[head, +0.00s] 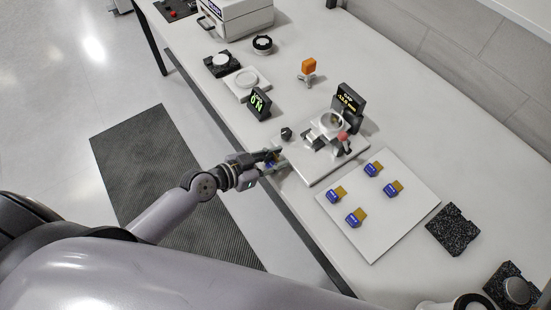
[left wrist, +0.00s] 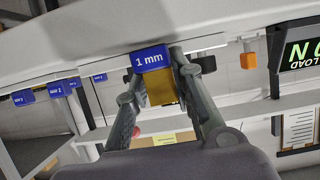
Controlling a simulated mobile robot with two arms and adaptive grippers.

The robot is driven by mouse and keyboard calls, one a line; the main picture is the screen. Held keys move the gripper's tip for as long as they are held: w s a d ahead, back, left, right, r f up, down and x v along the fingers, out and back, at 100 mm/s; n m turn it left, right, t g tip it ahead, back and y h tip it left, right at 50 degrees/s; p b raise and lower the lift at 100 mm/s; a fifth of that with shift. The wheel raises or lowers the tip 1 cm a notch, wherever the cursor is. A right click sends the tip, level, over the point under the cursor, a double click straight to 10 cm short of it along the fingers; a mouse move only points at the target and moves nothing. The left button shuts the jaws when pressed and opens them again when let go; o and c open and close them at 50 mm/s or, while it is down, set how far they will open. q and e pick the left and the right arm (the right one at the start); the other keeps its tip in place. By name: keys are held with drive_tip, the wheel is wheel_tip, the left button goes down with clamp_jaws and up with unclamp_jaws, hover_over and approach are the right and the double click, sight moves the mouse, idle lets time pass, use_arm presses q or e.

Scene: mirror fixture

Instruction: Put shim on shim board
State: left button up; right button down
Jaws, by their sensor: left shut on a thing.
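The shim board (head: 380,222) is a white square board lying on the table, with several shims on it, each with a blue block and a gold tab. My left gripper (head: 274,158) is shut on a shim (left wrist: 152,60) at the table's near edge, left of the board and next to the fixture. In the left wrist view its blue block reads "1 mm", and its gold tab (left wrist: 160,90) lies between the fingers. The held shim shows only slightly in the head view. My right gripper is not in view.
The mirror fixture (head: 322,166) with its round mirror and red-tipped lever stands between gripper and board. Black displays (head: 259,104) (head: 349,99) stand nearby. An orange-topped item (head: 308,67) is behind. A dark speckled block (head: 453,230) lies right of the board.

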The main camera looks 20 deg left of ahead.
use_arm(q)
drive_tip(key=shift+f, duration=0.1)
drive_tip(key=shift+f, duration=0.15)
drive_tip(key=o, duration=0.8)
drive_tip(key=b+v, duration=0.1)
drive_tip(key=v, duration=0.2)
drive_tip(key=b+v, duration=0.1)
drive_tip(key=shift+s+f+b, duration=0.2)
drive_tip(key=shift+s+b, duration=0.1)
drive_tip(key=shift+s, duration=0.1)
drive_tip(key=b+v, duration=0.2)
drive_tip(key=v, duration=1.1)
drive_tip(key=shift+r+b, duration=0.3)
drive_tip(key=shift+b, duration=0.1)
